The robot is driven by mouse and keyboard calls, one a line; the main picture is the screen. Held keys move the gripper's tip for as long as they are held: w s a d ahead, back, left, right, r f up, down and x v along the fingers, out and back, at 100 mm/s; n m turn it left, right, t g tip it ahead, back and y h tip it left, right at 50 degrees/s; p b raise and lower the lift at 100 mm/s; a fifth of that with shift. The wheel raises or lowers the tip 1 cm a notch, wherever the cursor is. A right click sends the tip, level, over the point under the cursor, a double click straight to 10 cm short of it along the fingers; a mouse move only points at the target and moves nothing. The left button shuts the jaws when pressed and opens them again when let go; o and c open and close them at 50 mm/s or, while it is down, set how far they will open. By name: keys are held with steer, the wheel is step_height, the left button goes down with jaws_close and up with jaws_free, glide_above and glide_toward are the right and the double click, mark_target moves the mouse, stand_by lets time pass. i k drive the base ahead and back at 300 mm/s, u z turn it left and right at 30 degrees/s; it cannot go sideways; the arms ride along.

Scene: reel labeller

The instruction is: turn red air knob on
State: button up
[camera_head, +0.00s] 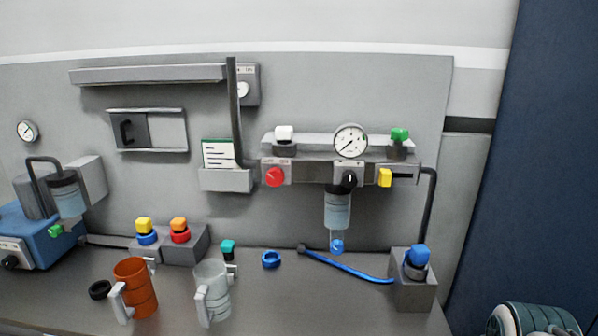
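The red air knob (275,177) is a round red knob on the front of the grey air unit (313,172), at its left end, on the back panel. Its turned position is too small to tell. A round white gauge (350,141) stands above, and a clear bowl (337,208) hangs below. My gripper is not in view.
Orange (136,288) and clear (212,291) handled cups stand at the front left. A card holder (226,180) is left of the red knob. A blue hose (345,266) lies on the bench. A ribbed teal cylinder (533,319) shows at bottom right. Space before the knob looks clear.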

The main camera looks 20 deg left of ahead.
mark_target(275, 177)
steer(key=z, duration=0.5)
steer(key=k, duration=1.05)
steer(key=u, duration=0.7)
steer(key=i, duration=1.3)
steer(key=z, duration=0.25)
